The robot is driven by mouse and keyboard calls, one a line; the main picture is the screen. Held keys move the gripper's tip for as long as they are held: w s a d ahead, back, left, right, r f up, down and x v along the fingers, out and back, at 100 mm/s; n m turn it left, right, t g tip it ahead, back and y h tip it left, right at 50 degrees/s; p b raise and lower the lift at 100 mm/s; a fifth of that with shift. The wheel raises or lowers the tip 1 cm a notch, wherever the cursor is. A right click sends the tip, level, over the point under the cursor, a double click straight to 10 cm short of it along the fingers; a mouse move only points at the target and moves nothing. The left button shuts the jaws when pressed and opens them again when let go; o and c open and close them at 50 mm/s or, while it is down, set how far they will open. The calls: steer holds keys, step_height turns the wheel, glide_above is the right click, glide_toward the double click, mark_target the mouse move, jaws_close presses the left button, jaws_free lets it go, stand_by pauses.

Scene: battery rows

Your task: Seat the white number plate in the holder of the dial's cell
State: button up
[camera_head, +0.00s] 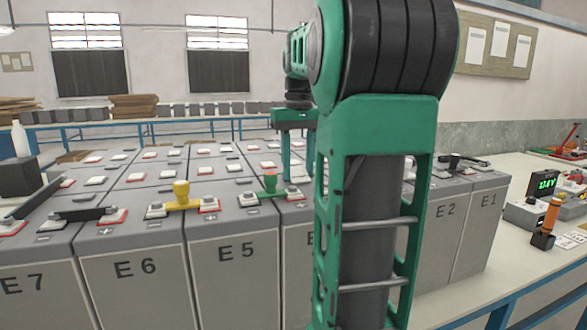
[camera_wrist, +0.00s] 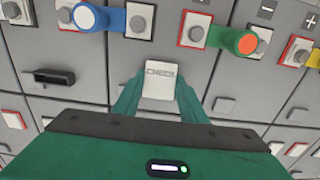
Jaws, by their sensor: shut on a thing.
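My gripper (camera_wrist: 160,105) is shut on a white plate (camera_wrist: 163,82) with dark lettering, held above the grey cell tops. The lettering looks like "CHECK" but is small. In the head view the gripper (camera_head: 296,150) reaches over the rows behind my arm, and the white plate (camera_head: 298,173) hangs below it. A black slotted holder (camera_wrist: 55,79) sits on a cell top to the left of the plate in the wrist view, apart from it. Its slot looks empty. I cannot make out which cell has the dial.
A green link with an orange cap (camera_wrist: 246,43) and a blue link with a white cap (camera_wrist: 86,17) bridge terminals around the plate. A yellow link (camera_head: 181,193) stands on the front row. A voltage meter (camera_head: 542,184) and an orange-handled tool (camera_head: 551,217) are on the right bench.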

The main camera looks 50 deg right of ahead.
mark_target(299, 174)
steer(key=shift+f, duration=0.2)
steer(key=o, duration=1.1)
step_height(299, 174, up, 11)
steer(key=shift+s, duration=0.15)
stand_by(0.3)
